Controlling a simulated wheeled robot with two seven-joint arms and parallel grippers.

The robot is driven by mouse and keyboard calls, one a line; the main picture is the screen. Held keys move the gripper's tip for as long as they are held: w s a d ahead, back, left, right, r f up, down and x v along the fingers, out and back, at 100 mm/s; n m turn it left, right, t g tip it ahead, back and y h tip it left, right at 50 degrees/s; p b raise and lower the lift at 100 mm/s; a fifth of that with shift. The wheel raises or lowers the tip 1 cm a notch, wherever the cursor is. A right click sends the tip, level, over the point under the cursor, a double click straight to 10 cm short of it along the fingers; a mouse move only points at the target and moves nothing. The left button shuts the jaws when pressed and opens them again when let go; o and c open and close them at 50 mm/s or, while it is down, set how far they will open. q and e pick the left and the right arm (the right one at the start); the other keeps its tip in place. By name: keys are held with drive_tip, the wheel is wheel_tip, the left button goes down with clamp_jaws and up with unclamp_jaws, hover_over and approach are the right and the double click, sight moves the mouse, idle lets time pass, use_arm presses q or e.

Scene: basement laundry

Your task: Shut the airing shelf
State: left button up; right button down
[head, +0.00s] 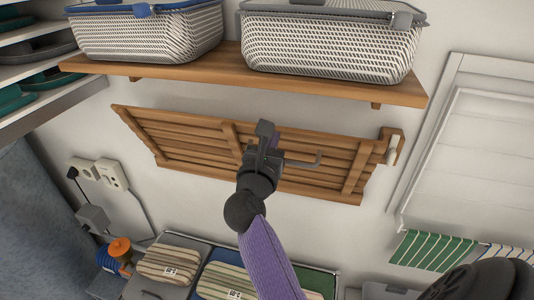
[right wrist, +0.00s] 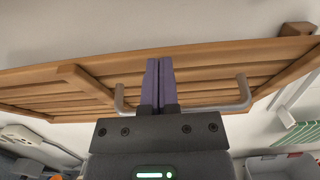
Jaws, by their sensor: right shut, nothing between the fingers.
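The airing shelf (head: 195,145) is a slatted wooden panel on the wall below a fixed wooden shelf. A grey bar handle (head: 305,162) is on its face. It seems to lie close to the wall, but I cannot tell whether it is fully flat. My right gripper (head: 274,140) is in front of the panel at the handle, fingers shut and empty. In the right wrist view the purple fingers (right wrist: 158,80) point at the slats (right wrist: 205,72), between the two ends of the handle (right wrist: 243,92). Contact is unclear. My left gripper is not in view.
The fixed wooden shelf (head: 230,75) above carries two woven baskets (head: 150,35) (head: 330,45). A wooden bracket with a white piece (head: 393,148) is at the panel's right end. Sockets (head: 110,173) are at left, a window blind (head: 475,150) at right, striped cloths (head: 168,262) below.

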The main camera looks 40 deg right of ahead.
drive_tip(key=shift+w+d+r+p, duration=0.3)
drive_tip(key=shift+w+d+r, duration=0.2)
drive_tip(key=shift+d, duration=0.25)
drive_tip(key=shift+w+d+r+p, duration=0.25)
drive_tip(key=shift+w+d+r, duration=0.15)
drive_tip(key=shift+w+d, duration=0.25)
